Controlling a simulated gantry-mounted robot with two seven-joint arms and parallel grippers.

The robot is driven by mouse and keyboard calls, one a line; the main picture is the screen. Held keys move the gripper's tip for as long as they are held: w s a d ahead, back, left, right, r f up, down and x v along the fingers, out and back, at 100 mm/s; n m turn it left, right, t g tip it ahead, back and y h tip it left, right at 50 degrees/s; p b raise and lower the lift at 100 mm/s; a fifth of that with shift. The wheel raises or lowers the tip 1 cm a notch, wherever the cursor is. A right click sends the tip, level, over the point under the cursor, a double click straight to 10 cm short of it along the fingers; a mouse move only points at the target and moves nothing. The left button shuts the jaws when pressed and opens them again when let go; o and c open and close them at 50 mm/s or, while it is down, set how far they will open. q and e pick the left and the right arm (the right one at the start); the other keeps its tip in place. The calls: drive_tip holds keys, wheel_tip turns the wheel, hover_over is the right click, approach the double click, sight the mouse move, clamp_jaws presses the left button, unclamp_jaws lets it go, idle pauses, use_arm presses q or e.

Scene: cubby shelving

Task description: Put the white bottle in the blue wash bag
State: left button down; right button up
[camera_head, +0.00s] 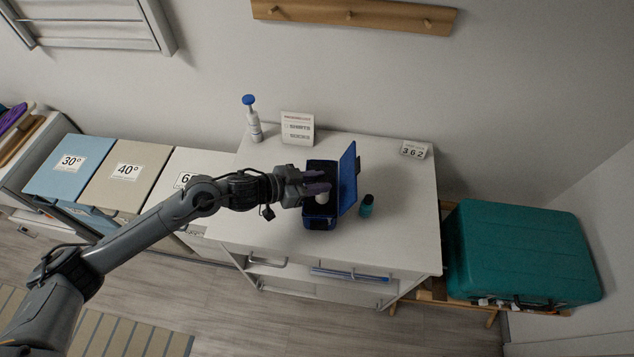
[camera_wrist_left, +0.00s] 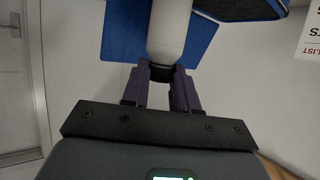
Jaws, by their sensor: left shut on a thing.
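The blue wash bag (camera_head: 319,223) stands on the white cabinet top with its lid (camera_head: 348,180) raised on the right side. My left gripper (camera_head: 318,188) is over the bag's opening, its purple fingers shut on the white bottle (camera_head: 322,198). In the left wrist view the bottle (camera_wrist_left: 170,32) extends away from between the fingers (camera_wrist_left: 165,88), gripped near a dark end, with blue panels of the bag (camera_wrist_left: 122,38) behind it. The gripper hides part of the bag's inside, so I cannot tell whether the bottle touches the bag. My right gripper is not in view.
A teal bottle with a dark cap (camera_head: 367,206) stands right of the bag. A blue-topped pump bottle (camera_head: 252,120), a sign (camera_head: 297,128) and a number card (camera_head: 414,149) stand toward the back. The cabinet top (camera_head: 407,215) is clear at right. A teal suitcase (camera_head: 520,250) lies beyond it.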

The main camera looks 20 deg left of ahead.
use_arm(q)
drive_tip(key=w+a+f, duration=0.1)
drive_tip(key=w+f, duration=0.3)
drive_tip(key=f, duration=0.2)
drive_tip(key=shift+a+f, duration=0.4)
drive_tip(key=shift+w, duration=0.1)
drive_tip(key=shift+b, duration=0.3)
drive_tip(key=shift+f, duration=0.6)
drive_tip(key=c, duration=0.9)
unclamp_jaws()
drive_tip(key=shift+o, duration=0.2)
drive_tip(key=shift+r, duration=0.1)
